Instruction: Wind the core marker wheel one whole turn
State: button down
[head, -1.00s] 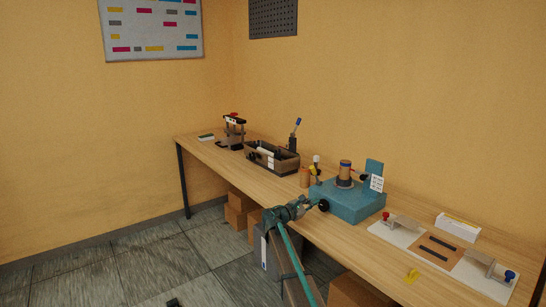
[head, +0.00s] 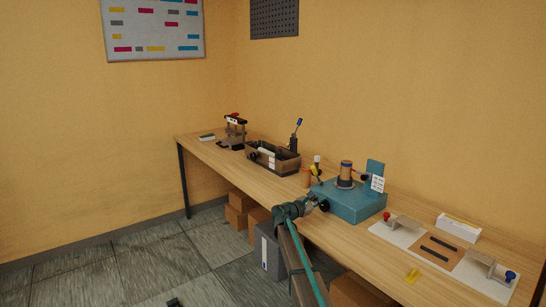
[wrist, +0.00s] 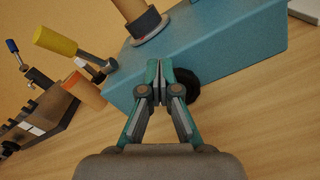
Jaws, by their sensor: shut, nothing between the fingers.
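The core marker is a teal box (head: 352,203) on the bench, with an upright brown core (head: 346,170) on a peg on top. It fills the upper part of the wrist view (wrist: 215,45). Its black wheel (head: 324,206) is on the front face. In the wrist view the wheel (wrist: 193,87) is partly hidden behind my right finger. My gripper (wrist: 159,68) is shut and empty, its fingertips in front of the box face just left of the wheel's middle. Whether the fingers touch the wheel cannot be told. In the head view my gripper (head: 316,202) is beside the wheel.
Small orange and yellow-topped items (head: 311,176) stand left of the box. Further left are a dark tray (head: 283,168) and a clamp press (head: 235,130). A white board with red and blue knobs (head: 395,232) lies to the right. The bench front between is clear.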

jog(key=shift+w+d, duration=0.2)
jog(key=shift+d, duration=0.25)
jog(key=shift+s+d+f, duration=0.15)
jog(key=shift+s+f, duration=0.05)
jog(key=shift+s, duration=0.1)
jog(key=shift+s+d+f, duration=0.15)
jog(key=shift+s+d, duration=0.1)
jog(key=shift+s, duration=0.05)
jog(key=shift+s+d+f+b, duration=0.4)
jog(key=shift+d+f, duration=0.1)
jog(key=shift+d, duration=0.15)
jog(key=shift+s+f, duration=0.1)
jog(key=shift+s, duration=0.1)
jog(key=shift+s+a+f, duration=0.1)
jog(key=shift+f, duration=0.1)
jog(key=shift+a, duration=0.15)
dwell(0.3)
jog(key=shift+s+r, duration=0.15)
jog(key=shift+s, duration=0.1)
